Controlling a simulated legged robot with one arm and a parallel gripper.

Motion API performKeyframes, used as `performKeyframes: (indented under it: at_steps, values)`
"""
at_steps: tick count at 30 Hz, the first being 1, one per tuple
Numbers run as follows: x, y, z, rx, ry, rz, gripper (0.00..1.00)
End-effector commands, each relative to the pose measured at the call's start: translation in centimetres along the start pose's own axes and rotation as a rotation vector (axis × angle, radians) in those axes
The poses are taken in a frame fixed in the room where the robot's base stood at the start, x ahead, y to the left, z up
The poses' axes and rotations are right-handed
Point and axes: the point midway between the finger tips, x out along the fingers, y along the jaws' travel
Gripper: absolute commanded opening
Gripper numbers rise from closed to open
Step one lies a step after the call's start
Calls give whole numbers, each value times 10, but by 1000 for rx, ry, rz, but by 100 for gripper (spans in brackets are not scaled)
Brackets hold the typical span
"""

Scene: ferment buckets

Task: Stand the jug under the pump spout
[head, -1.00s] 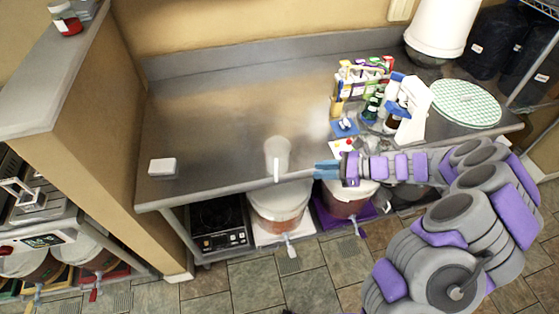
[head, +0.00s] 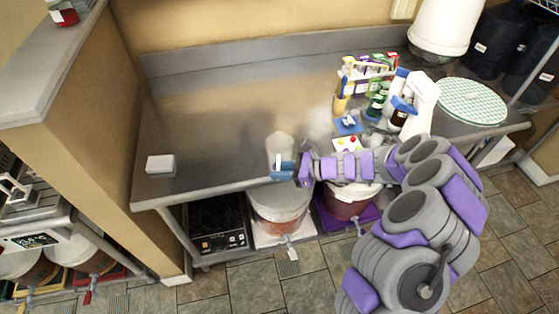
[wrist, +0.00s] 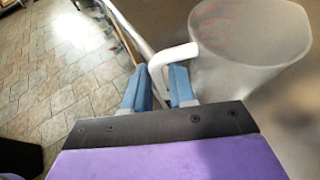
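The jug (head: 279,145) is a pale, translucent vessel standing upright near the front edge of the steel counter. In the wrist view the jug (wrist: 250,38) fills the upper right, with its white handle (wrist: 168,56) on the near left side. My gripper (head: 283,170) is at the handle in front of the jug. In the wrist view the blue fingers (wrist: 159,84) are apart, with the handle between them; firm contact is not clear. A white stand with blue parts (head: 420,97) is at the right of the counter; I cannot tell whether it carries the pump spout.
The steel counter (head: 215,115) is clear at left and centre, except a white block (head: 160,164). A bottle caddy (head: 365,75), small bottles and a blue item (head: 348,125) crowd the right. A green checked round mat (head: 472,101) lies beyond. Lidded buckets (head: 280,210) stand below.

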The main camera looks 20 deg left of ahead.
Motion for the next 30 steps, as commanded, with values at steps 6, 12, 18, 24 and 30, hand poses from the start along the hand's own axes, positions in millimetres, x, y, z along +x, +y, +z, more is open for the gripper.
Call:
performKeyframes:
  at_steps: [6, 12, 18, 24, 30]
  values:
    - [25, 1, -2, -1, 1, 1, 25]
    - [24, 0, -1, 0, -1, -1, 25]
    - [25, 0, -1, 0, -1, 0, 12]
    - [26, 0, -1, 0, 1, 0, 0]
    - [26, 0, -1, 1, 1, 0, 0]
